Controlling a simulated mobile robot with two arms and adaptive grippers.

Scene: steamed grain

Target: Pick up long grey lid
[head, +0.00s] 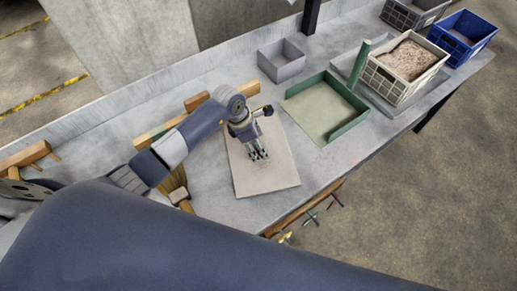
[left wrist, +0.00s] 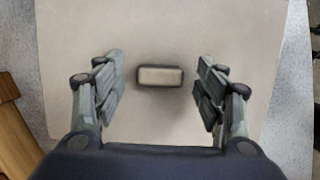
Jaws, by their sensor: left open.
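The long grey lid (head: 268,184) is a flat, pale rectangular board lying on the grey workbench. In the left wrist view the lid (left wrist: 160,28) fills most of the picture, with a small dark-edged block handle (left wrist: 160,76) at its middle. My left gripper (head: 258,156) points down over the lid. It is open, and in the left wrist view its fingers (left wrist: 160,66) stand on either side of the handle, apart from it. In the head view the gripper hides the handle. My right gripper is not in view.
A green-walled tray (head: 348,127) lies right of the lid. A grey bin (head: 281,66), a white crate with grain (head: 393,88) and a blue crate (head: 462,46) stand farther along the workbench (head: 225,203). A brush (head: 180,196) lies left of the lid.

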